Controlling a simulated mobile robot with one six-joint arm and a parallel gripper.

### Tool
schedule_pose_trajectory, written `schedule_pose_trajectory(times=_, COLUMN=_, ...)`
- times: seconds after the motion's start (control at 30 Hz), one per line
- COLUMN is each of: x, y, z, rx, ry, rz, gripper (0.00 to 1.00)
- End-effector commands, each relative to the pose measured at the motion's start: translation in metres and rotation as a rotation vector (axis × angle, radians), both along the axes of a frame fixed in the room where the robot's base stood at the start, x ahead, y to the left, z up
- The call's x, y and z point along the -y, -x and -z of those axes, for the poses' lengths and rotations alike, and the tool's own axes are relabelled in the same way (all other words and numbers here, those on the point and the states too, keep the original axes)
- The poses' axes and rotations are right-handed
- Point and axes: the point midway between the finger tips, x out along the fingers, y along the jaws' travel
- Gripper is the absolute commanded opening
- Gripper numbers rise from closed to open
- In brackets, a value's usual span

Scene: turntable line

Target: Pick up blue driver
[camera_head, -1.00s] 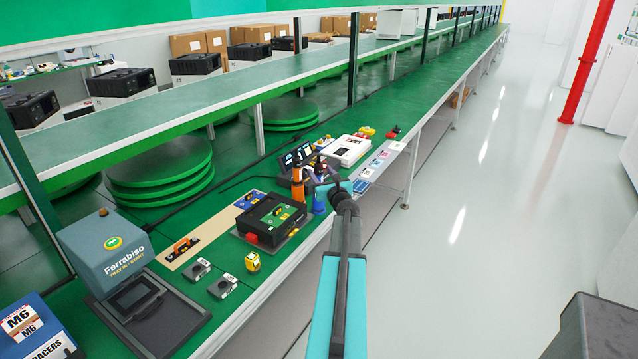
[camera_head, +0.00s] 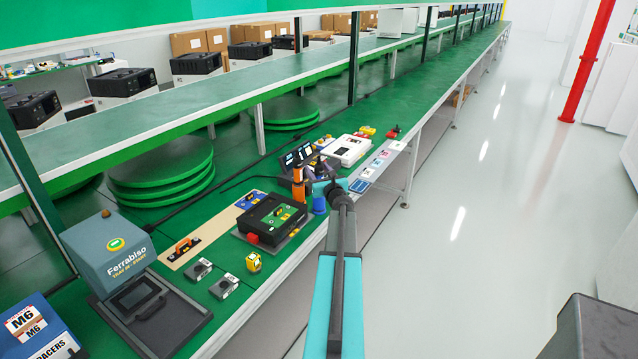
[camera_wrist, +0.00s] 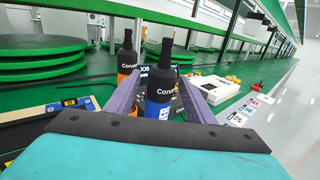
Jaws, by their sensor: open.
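The blue driver (camera_head: 319,205) stands upright at the bench's front edge, partly hidden behind my arm in the head view. In the wrist view the blue driver (camera_wrist: 159,88) has a black top and stands between the two purple fingers of my gripper (camera_wrist: 160,98). The fingers are spread, with a gap visible around it; I cannot tell whether either one touches it. In the head view my gripper (camera_head: 327,188) is small and partly hidden by my own wrist.
An orange driver (camera_head: 298,186) stands close beside the blue one, to its left; it also shows in the wrist view (camera_wrist: 127,62). A black case (camera_head: 270,222) lies left of them. A white box (camera_head: 346,150) and small cards lie behind. The aisle floor on the right is clear.

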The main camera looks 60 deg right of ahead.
Motion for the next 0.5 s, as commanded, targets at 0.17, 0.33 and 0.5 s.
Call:
schedule_pose_trajectory(times=0.17, x=0.011, y=-0.013, z=0.000, rx=-0.001, ry=0.001, rz=0.000, gripper=0.49)
schedule_pose_trajectory(times=0.33, x=0.017, y=-0.020, z=0.000, rx=0.000, ry=0.000, rz=0.000, gripper=0.49)
schedule_pose_trajectory(times=0.5, x=0.019, y=-0.022, z=0.001, rx=-0.001, ry=0.001, rz=0.001, gripper=0.49)
